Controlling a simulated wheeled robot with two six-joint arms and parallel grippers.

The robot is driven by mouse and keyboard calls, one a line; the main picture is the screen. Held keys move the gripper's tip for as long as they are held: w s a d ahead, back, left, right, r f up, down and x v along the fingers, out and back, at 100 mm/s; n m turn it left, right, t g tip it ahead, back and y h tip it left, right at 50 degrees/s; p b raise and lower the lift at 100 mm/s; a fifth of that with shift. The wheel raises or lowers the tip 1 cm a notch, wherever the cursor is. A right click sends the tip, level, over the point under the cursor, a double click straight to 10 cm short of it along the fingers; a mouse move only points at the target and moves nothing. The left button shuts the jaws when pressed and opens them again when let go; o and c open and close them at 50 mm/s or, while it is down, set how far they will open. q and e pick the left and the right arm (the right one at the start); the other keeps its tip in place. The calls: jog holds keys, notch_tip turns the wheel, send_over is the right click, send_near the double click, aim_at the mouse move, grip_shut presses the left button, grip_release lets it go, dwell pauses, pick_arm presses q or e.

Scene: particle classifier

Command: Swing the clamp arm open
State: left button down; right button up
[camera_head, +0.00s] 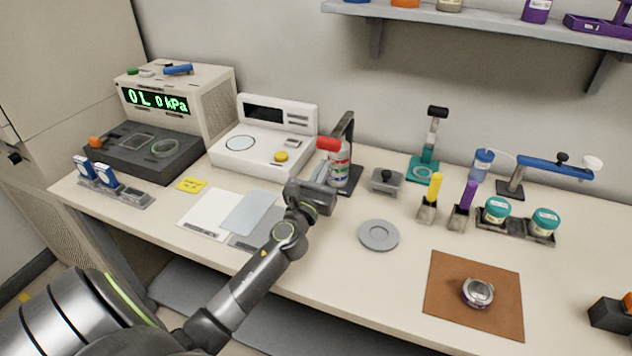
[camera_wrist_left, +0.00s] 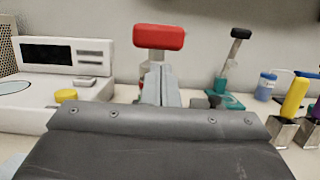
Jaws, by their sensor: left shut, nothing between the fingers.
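A dark stand (camera_head: 345,130) with a red-ended arm (camera_head: 328,143) stands at the back middle of the bench, a white and red bottle (camera_head: 340,172) beside it. I cannot tell for sure that this is the clamp arm. My left gripper (camera_head: 322,173) is shut and empty, just in front of and below the red end. In the left wrist view the closed fingers (camera_wrist_left: 158,84) point at the red end (camera_wrist_left: 159,37), which shows just above their tips. I cannot tell whether they touch. A teal stand with an upright black-topped lever (camera_head: 434,130) stands farther right.
A white instrument (camera_head: 262,150) and the kPa display unit (camera_head: 190,95) stand at the left. Yellow (camera_head: 434,187) and purple (camera_head: 468,194) tools stand in holders at the right. A grey round dish (camera_head: 378,235) lies in front. The front right has a brown mat (camera_head: 450,305).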

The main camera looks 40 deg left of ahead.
pick_arm(q)
jog(key=shift+x, duration=1.1)
jog(key=shift+r, duration=0.1)
